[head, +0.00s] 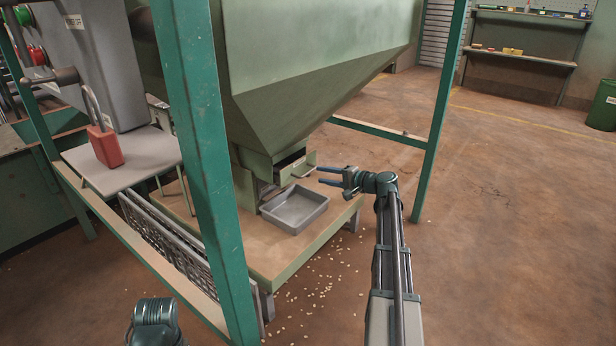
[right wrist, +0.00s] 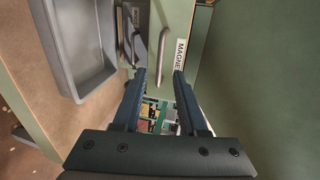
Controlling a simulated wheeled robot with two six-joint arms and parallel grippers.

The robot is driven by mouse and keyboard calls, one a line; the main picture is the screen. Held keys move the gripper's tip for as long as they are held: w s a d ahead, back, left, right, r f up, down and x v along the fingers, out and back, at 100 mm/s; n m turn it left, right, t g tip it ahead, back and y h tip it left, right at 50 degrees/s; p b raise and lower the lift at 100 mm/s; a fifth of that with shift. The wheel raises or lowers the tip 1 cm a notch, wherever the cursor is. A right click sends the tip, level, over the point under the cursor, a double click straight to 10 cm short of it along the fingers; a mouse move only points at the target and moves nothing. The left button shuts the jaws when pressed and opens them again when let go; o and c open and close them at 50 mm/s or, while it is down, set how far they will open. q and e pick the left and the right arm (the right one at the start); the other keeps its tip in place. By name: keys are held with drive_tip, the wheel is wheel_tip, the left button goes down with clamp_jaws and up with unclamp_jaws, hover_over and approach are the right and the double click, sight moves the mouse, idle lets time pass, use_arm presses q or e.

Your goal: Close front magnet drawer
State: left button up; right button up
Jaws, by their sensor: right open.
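The front magnet drawer (head: 300,168) sits at the hopper's lower outlet, with its front standing out from the housing and a dark gap behind it. Its front also shows in the right wrist view (right wrist: 174,20), with a white label reading "MAGNE..." and a bar handle (right wrist: 162,52). My right gripper (head: 320,175) is open and empty, just right of the drawer front. In the right wrist view its fingers (right wrist: 160,74) point at the drawer front, on either side of the handle's line, apparently short of it. My left arm shows only at the bottom left; its gripper is out of view.
A grey metal pan (head: 318,204) stands on the wooden platform (head: 262,262) below the drawer. A green post (head: 200,150) rises on the left. A red padlock (head: 105,147) hangs there. Nuts lie scattered on the floor. The floor to the right is open.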

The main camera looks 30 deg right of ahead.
sight(309, 173)
drive_tip(key=b+x, duration=0.1)
drive_tip(key=x, duration=0.6)
drive_tip(key=shift+w, duration=0.1)
clamp_jaws()
idle(1.3)
